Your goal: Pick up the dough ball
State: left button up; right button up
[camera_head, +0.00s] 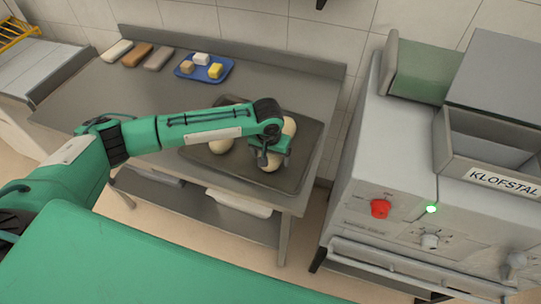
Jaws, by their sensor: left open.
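Pale dough balls lie on a dark tray (303,160) on the steel table. One dough ball (268,164) is at the front, directly below my left gripper. Another dough ball (289,127) shows behind the gripper, and a third dough ball (220,145) is to the left, partly hidden by my forearm. My left gripper (270,154) points down with its fingers open over the front ball. I cannot tell whether the fingers touch it. My right gripper is not in view.
A blue tray (225,78) with several small blocks and several long loaf-like pieces (137,54) lie at the back of the table (110,95). A grey machine (400,155) with a red knob and a box labelled KLOFSTAL stands to the right. A raised lip runs along the table's back.

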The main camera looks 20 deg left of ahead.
pick_arm(q)
jog(key=c, duration=1.2)
jog(key=shift+r, duration=0.1)
jog(key=shift+r+b, duration=1.65)
jog(key=shift+r, duration=8.3)
